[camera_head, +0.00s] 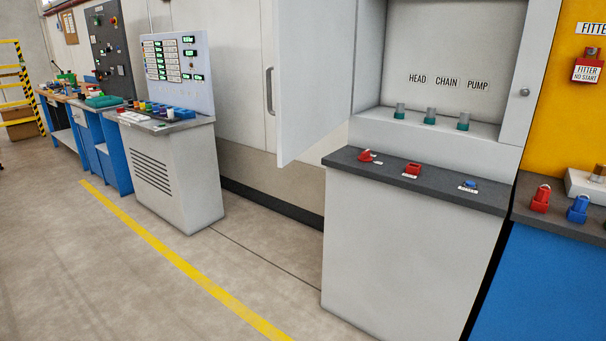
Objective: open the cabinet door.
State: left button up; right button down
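The grey-white cabinet (425,235) stands right of centre with its upper compartment exposed. Its door (312,85) appears to be the pale panel at the left of the opening, swung out to the left and standing open. Inside, the back panel (450,50) reads HEAD, CHAIN, PUMP above three green-and-clear cylindrical pieces (430,117) on a ledge. A small round fitting (524,92) is on the right side of the opening. Neither of my grippers is in view.
A grey control console (170,165) stands left. A blue bench (545,285) with padlocks stands right. Open floor (120,260) with a yellow line lies in front.

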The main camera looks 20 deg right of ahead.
aim_at(313, 48)
jog(key=z, duration=1.3)
jog(key=i, duration=0.95)
jog(key=u, duration=0.4)
